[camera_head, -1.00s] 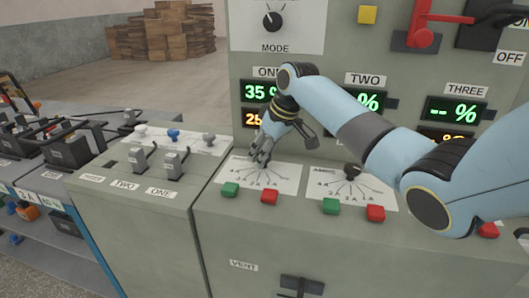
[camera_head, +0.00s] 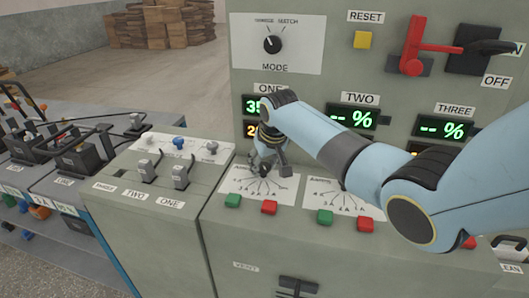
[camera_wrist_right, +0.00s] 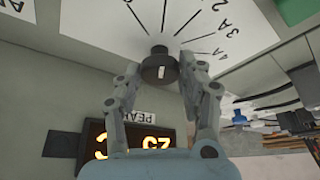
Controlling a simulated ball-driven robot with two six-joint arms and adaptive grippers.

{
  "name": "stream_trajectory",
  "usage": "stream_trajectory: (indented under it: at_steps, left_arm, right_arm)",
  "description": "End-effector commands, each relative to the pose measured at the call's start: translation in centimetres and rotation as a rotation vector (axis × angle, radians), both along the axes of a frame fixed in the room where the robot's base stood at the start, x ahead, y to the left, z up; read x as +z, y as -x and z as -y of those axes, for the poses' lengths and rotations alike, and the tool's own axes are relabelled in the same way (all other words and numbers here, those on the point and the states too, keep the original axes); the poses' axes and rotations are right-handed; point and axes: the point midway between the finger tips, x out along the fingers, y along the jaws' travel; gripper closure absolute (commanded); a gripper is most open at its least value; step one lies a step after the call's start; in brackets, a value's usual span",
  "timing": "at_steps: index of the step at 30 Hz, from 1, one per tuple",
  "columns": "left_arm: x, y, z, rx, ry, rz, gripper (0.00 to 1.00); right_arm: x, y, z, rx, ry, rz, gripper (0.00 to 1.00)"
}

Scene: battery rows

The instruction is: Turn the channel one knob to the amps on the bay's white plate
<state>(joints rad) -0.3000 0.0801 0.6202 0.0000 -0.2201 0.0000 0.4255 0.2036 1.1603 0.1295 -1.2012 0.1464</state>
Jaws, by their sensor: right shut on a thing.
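The channel one knob (camera_wrist_right: 160,68) is a small dark round knob with a pale mark, standing on the white amp scale plate (camera_wrist_right: 100,18). The same scale plate shows below the ONE display in the head view (camera_head: 237,185). My right gripper (camera_wrist_right: 161,72) has one finger on each side of the knob and is shut on it. In the head view my right gripper (camera_head: 264,168) reaches down to the plate and mostly covers the knob. I cannot tell which amp line the knob points to. White plates (camera_head: 67,209) on the left bench edge are too small to read. My left gripper is out of view.
Red and green buttons (camera_head: 269,207) sit in front of the scale plate. The TWO scale plate (camera_head: 322,195) lies to the right, partly behind my arm. Levers (camera_head: 181,176) stand on the left console. A red handle (camera_head: 426,45) juts out at upper right.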

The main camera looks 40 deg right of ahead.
Motion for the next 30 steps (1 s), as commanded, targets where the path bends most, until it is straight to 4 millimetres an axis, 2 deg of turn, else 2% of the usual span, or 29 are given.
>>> stream_trajectory:
  at_steps: [1,3,12,30]
  left_arm:
    - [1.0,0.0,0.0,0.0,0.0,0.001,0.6]
    - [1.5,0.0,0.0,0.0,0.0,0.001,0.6]
    - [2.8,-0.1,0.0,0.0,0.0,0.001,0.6]
    - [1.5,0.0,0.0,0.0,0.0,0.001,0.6]
  right_arm:
    - [0.5,0.0,-0.2,-0.04,-0.002,-0.002,0.93]
    - [0.4,-0.1,-0.2,-0.107,-0.001,-0.001,0.93]
    - [0.2,-0.2,-0.2,-0.392,0.001,0.001,0.93]
    - [-0.1,-0.4,-0.3,-0.894,0.0,0.001,0.93]
